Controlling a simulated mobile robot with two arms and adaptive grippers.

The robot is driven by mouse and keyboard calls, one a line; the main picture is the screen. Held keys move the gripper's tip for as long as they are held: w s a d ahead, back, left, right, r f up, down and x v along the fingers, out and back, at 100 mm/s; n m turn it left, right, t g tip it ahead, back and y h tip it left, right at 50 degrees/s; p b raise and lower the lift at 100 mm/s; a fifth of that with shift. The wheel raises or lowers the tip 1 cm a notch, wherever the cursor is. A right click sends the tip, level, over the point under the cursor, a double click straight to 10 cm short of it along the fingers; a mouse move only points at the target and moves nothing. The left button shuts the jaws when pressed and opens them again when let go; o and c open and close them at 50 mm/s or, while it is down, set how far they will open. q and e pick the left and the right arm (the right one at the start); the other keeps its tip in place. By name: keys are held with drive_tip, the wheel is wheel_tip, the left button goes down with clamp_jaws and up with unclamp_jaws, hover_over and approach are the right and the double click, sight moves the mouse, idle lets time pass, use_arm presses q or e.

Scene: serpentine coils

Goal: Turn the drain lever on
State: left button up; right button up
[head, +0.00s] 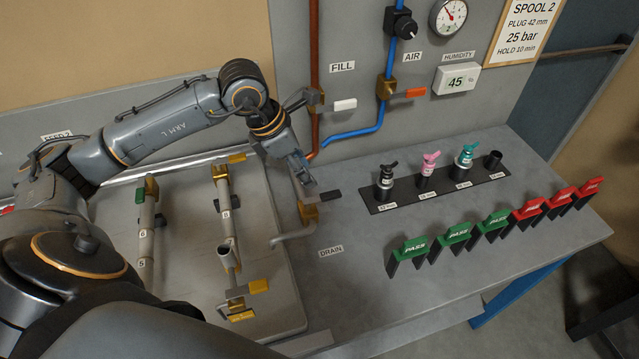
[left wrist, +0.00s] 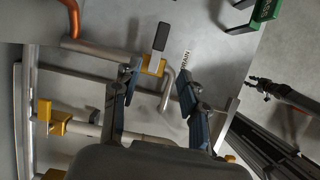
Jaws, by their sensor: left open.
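The drain lever (head: 330,196) has a dark handle and sits on a brass valve (head: 309,215) above the DRAIN label (head: 331,251). In the left wrist view the dark handle (left wrist: 161,37) points away from the fingers, and the brass valve (left wrist: 153,65) shows just beyond them. My left gripper (head: 306,182) is open and empty, close above the valve; its fingers (left wrist: 160,88) stand apart on both sides of the valve's line. I cannot tell whether they touch it. A dark jointed shape (left wrist: 285,94), apparently my right gripper, is beyond the table edge.
The FILL valve (head: 317,99) and AIR valve (head: 386,88) are on the wall panel behind. A black rack (head: 409,196) with several plugs and a row of PASS and red tags (head: 452,236) stand to the right. Coil pipes (head: 147,232) lie left.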

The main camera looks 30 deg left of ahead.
sight(324, 196)
use_arm(q)
drive_tip(key=p+x, duration=0.2)
drive_tip(key=x, duration=0.6)
drive_tip(key=shift+w+d+f, duration=0.1)
drive_tip(key=shift+w+f, duration=0.1)
drive_tip(key=shift+f, duration=0.4)
clamp_jaws()
use_arm(e)
drive_tip(key=r, duration=0.1)
drive_tip(key=w+r, duration=0.1)
drive_tip(key=a+r, duration=0.1)
drive_tip(key=shift+w, duration=0.25)
drive_tip(key=shift+d, duration=0.1)
